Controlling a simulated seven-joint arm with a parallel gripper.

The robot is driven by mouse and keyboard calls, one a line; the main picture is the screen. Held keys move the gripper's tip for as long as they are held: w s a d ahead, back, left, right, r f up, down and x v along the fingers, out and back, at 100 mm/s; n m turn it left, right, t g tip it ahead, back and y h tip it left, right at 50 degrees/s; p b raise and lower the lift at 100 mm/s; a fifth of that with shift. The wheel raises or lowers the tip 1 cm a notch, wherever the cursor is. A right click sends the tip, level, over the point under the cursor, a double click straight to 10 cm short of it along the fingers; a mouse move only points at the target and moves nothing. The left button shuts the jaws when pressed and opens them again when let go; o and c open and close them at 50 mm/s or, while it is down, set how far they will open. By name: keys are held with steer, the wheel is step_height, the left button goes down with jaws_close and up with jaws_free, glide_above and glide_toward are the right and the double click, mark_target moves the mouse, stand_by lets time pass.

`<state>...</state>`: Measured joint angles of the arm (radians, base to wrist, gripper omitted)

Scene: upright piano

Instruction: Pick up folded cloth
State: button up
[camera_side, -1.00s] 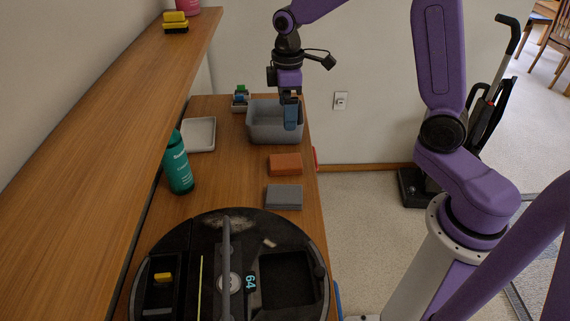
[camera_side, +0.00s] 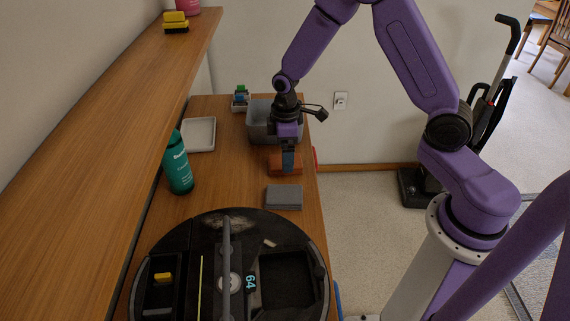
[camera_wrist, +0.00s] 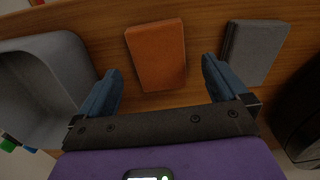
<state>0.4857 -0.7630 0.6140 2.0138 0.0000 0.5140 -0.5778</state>
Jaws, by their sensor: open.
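An orange folded cloth (camera_side: 281,169) lies flat on the wooden surface, just in front of a grey bin. A grey folded cloth (camera_side: 284,197) with layered edges lies nearer the camera. My gripper (camera_side: 288,170) points down over the orange cloth and hides part of it in the side view. In the wrist view, the blue fingers of my gripper (camera_wrist: 162,68) are spread and empty. The orange cloth (camera_wrist: 157,54) shows between them, and the grey cloth (camera_wrist: 253,52) is just beyond the right finger. I cannot tell the exact height of the fingertips above the orange cloth.
The grey bin (camera_side: 258,116) stands behind. A white tray (camera_side: 200,134) and a teal bottle (camera_side: 179,165) are to the left. A large round black robot vacuum (camera_side: 190,240) fills the front. A wooden shelf (camera_side: 110,130) runs along the left.

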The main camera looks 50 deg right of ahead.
steer(key=shift+f, duration=1.5)
steer(key=c, duration=1.1)
steer(key=shift+r, duration=0.1)
